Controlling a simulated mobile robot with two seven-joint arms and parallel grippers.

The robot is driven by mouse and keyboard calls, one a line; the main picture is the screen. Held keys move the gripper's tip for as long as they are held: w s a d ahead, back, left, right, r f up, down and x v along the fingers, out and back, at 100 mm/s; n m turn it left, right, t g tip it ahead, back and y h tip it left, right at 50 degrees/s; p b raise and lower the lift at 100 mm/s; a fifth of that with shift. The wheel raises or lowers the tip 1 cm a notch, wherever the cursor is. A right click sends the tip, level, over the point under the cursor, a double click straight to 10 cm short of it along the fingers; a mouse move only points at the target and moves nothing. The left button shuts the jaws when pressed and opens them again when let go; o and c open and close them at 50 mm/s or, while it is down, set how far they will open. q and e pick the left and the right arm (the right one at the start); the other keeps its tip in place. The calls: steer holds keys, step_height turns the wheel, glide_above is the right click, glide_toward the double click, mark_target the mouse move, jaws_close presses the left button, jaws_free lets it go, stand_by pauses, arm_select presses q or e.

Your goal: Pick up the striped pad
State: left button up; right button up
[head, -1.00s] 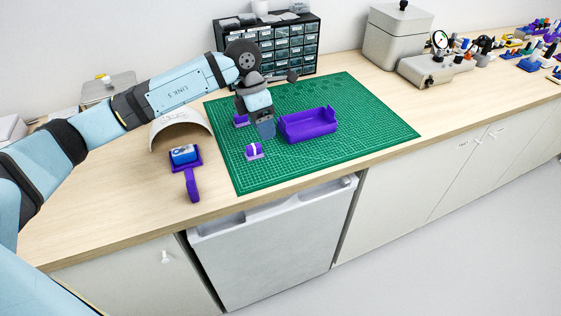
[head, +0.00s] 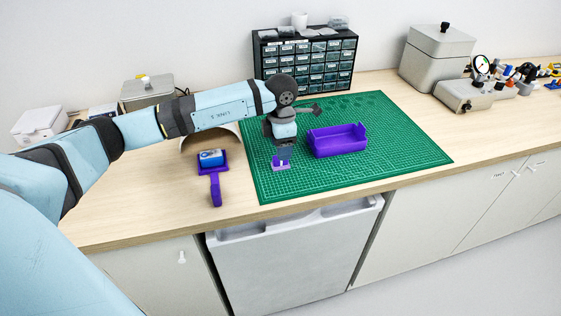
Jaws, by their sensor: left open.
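The striped pad (head: 281,165) is a small purple piece with a pale stripe, on the green cutting mat (head: 400,165) near its left side. My left gripper (head: 283,156) is open and points down right over the pad, hiding its upper part. Whether the fingers touch the pad or sit on both sides of it is too small to tell. My right gripper is not in view.
A purple tray (head: 338,150) lies on the mat, right of my left gripper. A purple holder with a handle (head: 216,190) carries a blue block (head: 211,158) to the left. A drawer cabinet (head: 305,65) stands behind. The mat's right part is clear.

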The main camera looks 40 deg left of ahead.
arm_select(q)
step_height(320, 180, down, 4)
steer(key=shift+a+f, duration=0.1)
steer(key=shift+f, duration=0.1)
jaws_close()
steer(key=shift+r, duration=0.2)
step_height(320, 180, up, 20)
stand_by(0.5)
steer(key=shift+f, duration=0.1)
